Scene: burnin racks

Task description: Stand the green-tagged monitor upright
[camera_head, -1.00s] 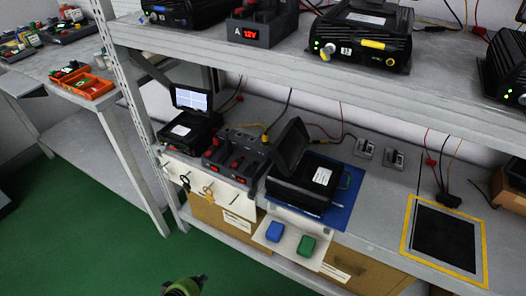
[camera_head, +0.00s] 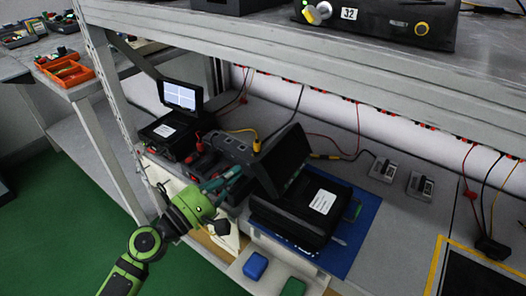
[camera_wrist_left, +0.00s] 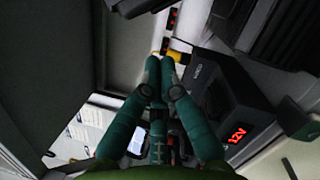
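In the head view, a black case-like monitor (camera_head: 300,214) with a white label sits on a blue mat (camera_head: 362,226). My left gripper (camera_head: 238,172) is just left of the lid, over the dark power units. I cannot tell whether it touches the lid. In the left wrist view its teal fingers (camera_wrist_left: 160,62) meet at the tips, with nothing seen between them. My right gripper is not in view.
A second monitor (camera_head: 180,95) with a lit screen stands open at the left. A shelf (camera_head: 300,60) hangs above. Cables run behind. Blue (camera_head: 255,265) and green (camera_head: 293,286) blocks lie in front. A yellow-framed dark pad (camera_head: 470,278) is at the right.

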